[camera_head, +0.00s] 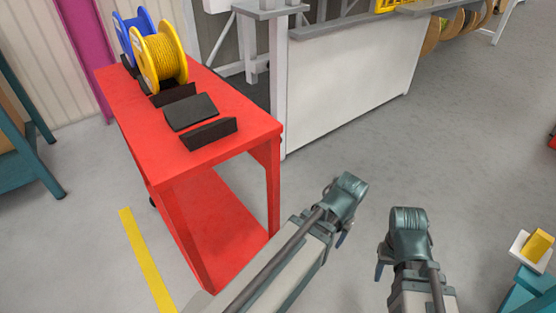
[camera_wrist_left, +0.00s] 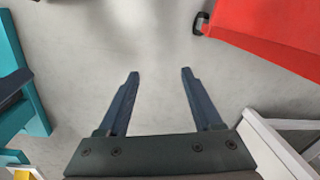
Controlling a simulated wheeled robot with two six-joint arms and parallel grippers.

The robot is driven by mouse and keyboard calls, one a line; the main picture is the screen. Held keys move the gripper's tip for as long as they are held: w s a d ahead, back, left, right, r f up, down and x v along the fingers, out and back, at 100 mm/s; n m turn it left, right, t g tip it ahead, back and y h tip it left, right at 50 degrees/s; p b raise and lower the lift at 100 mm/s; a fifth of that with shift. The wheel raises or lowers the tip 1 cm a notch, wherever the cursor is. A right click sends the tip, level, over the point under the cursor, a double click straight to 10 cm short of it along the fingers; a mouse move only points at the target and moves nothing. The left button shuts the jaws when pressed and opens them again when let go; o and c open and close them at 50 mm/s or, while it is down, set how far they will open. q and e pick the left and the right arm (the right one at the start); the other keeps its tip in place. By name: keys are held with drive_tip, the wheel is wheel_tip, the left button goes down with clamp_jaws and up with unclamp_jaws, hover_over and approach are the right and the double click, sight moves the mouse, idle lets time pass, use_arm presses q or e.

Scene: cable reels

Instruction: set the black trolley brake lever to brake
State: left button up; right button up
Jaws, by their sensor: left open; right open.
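The red trolley (camera_head: 215,220) stands left of centre in the head view, and part of it shows at the upper right of the left wrist view (camera_wrist_left: 275,30). A small dark caster (camera_wrist_left: 202,23) shows at its corner there; I cannot make out a separate black brake lever. My left gripper (camera_wrist_left: 160,74) is open and empty in its wrist view, pointing at bare floor, apart from the trolley. My right gripper (camera_head: 380,271) is open, to the right of the left arm and away from the trolley; its arm partly hides it.
A blue reel (camera_head: 123,40) and a yellow reel (camera_head: 160,58) stand on the trolley top, beside black wedges (camera_head: 191,111). A white-panelled bench (camera_head: 350,85) stands behind. A teal stand (camera_head: 530,292) is at right. Grey floor between is clear.

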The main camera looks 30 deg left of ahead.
use_arm(q)
drive_tip(key=w+a+f+n+y+b, duration=0.1)
drive_tip(key=w+a+f+n+b, duration=0.15)
drive_tip(key=a+f, duration=0.25)
drive_tip(key=w+a+r+n+y+b, duration=0.2)
drive_tip(key=w+a+r+n+y, duration=0.3)
drive_tip(key=a, duration=0.3)
drive_tip(key=w+d+r+n+t+y, duration=0.1)
drive_tip(key=w+r+n+y, duration=0.1)
drive_tip(key=r+n+y, duration=0.5)
drive_tip(key=w+d+r+n+y, duration=0.2)
drive_tip(key=r+n+y, duration=0.25)
drive_tip(key=r, duration=0.45)
drive_tip(key=shift+h, duration=0.35)
drive_tip(key=a, duration=0.4)
drive_tip(key=w+a, duration=0.1)
drive_tip(key=a, duration=0.9)
drive_tip(key=shift+w, duration=0.15)
use_arm(e)
wheel_tip(320, 180, down, 6)
drive_tip(key=shift+r, duration=0.15)
use_arm(q)
drive_tip(key=shift+r, duration=0.1)
clamp_jaws()
drive_tip(key=shift+p, duration=0.3)
